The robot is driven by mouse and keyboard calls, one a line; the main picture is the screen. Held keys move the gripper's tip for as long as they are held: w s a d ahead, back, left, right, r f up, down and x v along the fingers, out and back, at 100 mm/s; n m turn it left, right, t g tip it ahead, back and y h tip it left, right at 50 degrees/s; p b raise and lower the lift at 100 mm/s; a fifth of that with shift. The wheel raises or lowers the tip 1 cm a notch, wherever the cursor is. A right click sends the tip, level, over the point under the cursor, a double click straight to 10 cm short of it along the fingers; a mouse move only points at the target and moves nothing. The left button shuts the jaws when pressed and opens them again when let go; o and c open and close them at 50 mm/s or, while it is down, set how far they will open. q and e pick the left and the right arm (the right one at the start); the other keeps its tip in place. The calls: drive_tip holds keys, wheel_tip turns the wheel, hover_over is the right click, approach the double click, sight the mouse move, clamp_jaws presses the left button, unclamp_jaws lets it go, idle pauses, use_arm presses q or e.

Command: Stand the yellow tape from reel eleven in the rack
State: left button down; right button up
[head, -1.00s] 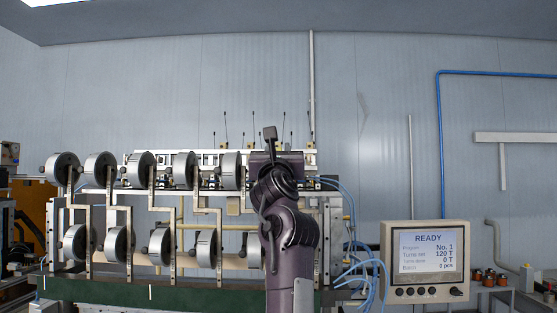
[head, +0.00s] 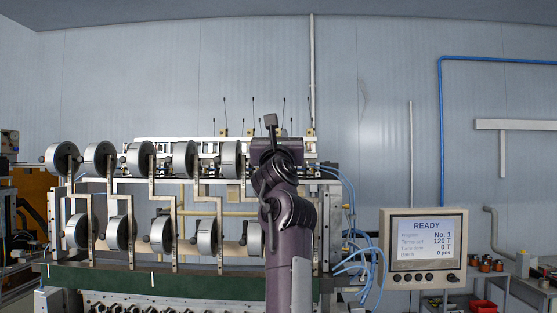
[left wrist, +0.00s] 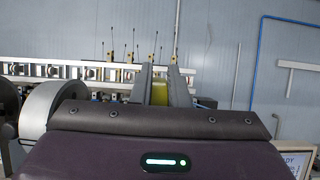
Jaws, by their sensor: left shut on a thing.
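My left gripper (head: 270,124) is raised in front of the right end of the winder, seen from behind, with its arm coming up from below. In the left wrist view the two dark fingers (left wrist: 160,72) are shut on the yellow tape (left wrist: 159,93), which shows as a yellow block between them. My arm hides the tape in the head view. Grey reels stand in an upper row (head: 140,159) and a lower row (head: 118,234) on brackets; I cannot read which is reel eleven. I cannot make out the rack for certain. My right gripper is not in view.
A large grey reel (left wrist: 52,106) is close to the left of my gripper in the left wrist view. Thin upright wires (head: 254,112) stand along the winder's top. Blue hoses (head: 362,262) and a READY display (head: 427,247) are to the right. Above the winder is free room.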

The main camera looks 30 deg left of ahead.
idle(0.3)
use_arm(q)
drive_tip(key=shift+s+a, duration=0.2)
drive_tip(key=shift+a, duration=0.15)
drive_tip(key=c, duration=1.8)
unclamp_jaws()
drive_tip(key=shift+o, duration=0.2)
drive_tip(key=shift+f+b, duration=0.15)
drive_tip(key=shift+b, duration=0.2)
